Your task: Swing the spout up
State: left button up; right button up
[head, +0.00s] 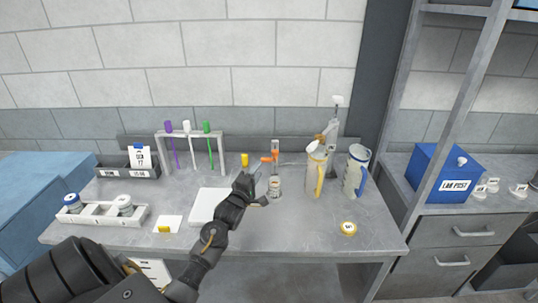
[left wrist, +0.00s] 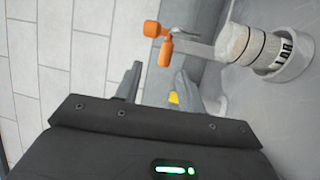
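An orange-tipped fitting (head: 268,157), which may be the spout, sits on a slim grey upright above a small labelled container (head: 275,187) near the table's middle. In the left wrist view the orange part (left wrist: 165,42) joins a grey arm leading to the white, black-labelled container (left wrist: 258,50). My left gripper (head: 261,186) is just left of this container, its fingers apart and nothing seen between them. In the left wrist view its fingers (left wrist: 156,84) point toward the orange part, apart from it. My right gripper is not in view.
Right of the fitting stand a yellow-handled jug (head: 315,172) and a blue-handled jug (head: 355,172). A rack (head: 190,135) with purple, white and green-topped sticks is at back left.

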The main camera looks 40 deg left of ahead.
aim_at(265, 160)
pick_arm(q)
jog(key=p+x, duration=0.2)
jog(key=x, duration=0.6)
jog(key=shift+w+f, duration=0.1)
jog(key=shift+w, duration=0.1)
jog(key=shift+w+a, duration=0.1)
jog(key=shift+w, duration=0.3)
jog(key=shift+w+a, duration=0.1)
jog(key=shift+w, duration=0.4)
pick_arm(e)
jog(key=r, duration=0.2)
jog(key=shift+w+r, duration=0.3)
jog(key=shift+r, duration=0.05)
pick_arm(q)
jog(key=shift+c, duration=0.4)
grip_shut()
